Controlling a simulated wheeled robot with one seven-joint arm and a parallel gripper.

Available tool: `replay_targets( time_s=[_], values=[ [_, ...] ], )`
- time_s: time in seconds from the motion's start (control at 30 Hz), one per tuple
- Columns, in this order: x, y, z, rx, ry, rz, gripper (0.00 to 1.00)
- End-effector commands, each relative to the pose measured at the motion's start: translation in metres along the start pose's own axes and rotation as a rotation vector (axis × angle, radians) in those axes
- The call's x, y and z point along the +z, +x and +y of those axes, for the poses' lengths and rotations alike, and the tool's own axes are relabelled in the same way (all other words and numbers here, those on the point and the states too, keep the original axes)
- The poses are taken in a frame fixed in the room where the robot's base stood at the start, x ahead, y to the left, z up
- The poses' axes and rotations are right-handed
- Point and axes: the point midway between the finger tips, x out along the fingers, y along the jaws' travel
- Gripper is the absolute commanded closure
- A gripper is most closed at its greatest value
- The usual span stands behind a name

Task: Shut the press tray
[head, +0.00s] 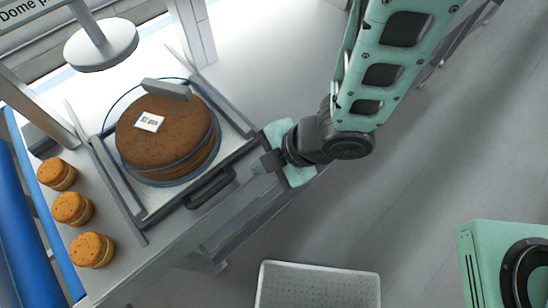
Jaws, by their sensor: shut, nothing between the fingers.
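The press tray (149,213) stands pulled out toward the table's front edge, with a dark handle (211,187) on its front bar. A large round brown cake with a small white label (150,121) sits on it inside a clear ring (187,178). The press (101,45), a pale round plate on a stem, hangs at the upper left, behind the cake. My gripper (272,162) is shut and empty at the tray's front right corner, to the right of the handle. I cannot tell if it touches the tray.
Three small filled rounds (72,209) stand in a row left of the tray. Blue rails (23,220) run along the left. A pale perforated bin (318,287) is on the floor below. The table right of the press is clear.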

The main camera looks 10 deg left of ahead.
Motion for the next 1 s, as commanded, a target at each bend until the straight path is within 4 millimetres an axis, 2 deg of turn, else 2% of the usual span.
replay_targets(
  time_s=[0.03,0.2,0.77,1.0],
  values=[
    [-0.002,-0.001,0.012,0.004,0.001,-0.001,1.00],
    [-0.001,0.008,0.025,0.003,0.001,-0.001,1.00],
    [0.000,0.013,0.031,0.004,0.001,0.000,1.00],
    [0.000,0.025,0.056,0.007,0.001,0.001,1.00]
  ],
)
